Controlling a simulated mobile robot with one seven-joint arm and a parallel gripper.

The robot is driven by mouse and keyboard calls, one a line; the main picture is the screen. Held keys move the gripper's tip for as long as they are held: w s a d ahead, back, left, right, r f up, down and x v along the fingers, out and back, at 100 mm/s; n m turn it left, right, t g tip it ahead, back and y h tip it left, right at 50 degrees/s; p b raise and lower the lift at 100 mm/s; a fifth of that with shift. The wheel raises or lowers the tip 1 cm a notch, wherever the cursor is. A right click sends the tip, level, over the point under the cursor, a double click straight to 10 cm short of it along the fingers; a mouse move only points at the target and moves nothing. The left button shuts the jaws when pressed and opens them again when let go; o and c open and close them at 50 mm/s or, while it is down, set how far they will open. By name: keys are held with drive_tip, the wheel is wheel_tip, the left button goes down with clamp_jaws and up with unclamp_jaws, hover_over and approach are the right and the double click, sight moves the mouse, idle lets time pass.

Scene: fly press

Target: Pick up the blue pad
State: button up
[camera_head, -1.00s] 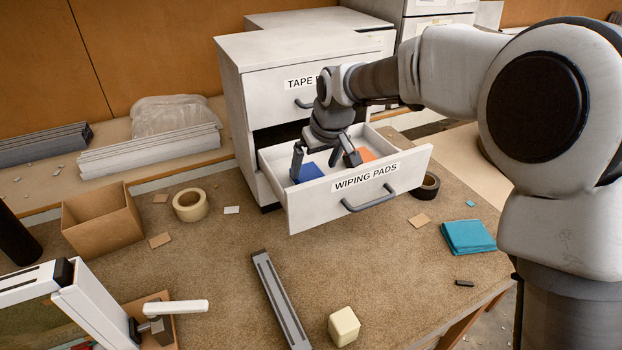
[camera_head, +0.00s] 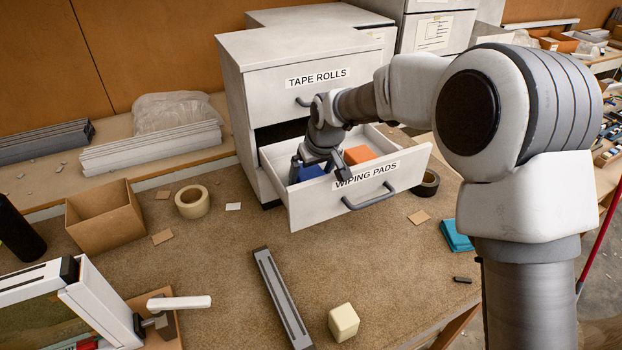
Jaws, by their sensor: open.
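The blue pad (camera_head: 311,172) lies in the left part of the open drawer labelled WIPING PADS (camera_head: 410,163). It is partly hidden by my gripper. My gripper (camera_head: 318,174) is open and points down over the drawer, one finger at the pad's left and the other at its right, near the drawer's front wall. I cannot tell whether the fingers touch the pad. An orange pad (camera_head: 359,155) lies in the drawer to the right of my gripper.
The closed TAPE ROLLS drawer (camera_head: 330,80) is above. A dark tape roll (camera_head: 427,184) and a teal cloth (camera_head: 455,236) lie to the right. A cardboard box (camera_head: 103,222) and cream tape roll (camera_head: 192,201) stand left.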

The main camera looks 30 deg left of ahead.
sight(311, 173)
drive_tip(key=shift+f, duration=0.15)
drive_tip(key=shift+c, duration=0.3)
drive_tip(key=c, duration=1.2)
drive_tip(key=shift+r, duration=0.3)
wheel_tip(311, 173, up, 10)
drive_tip(key=shift+f+b, duration=0.1)
drive_tip(key=shift+b, duration=0.3)
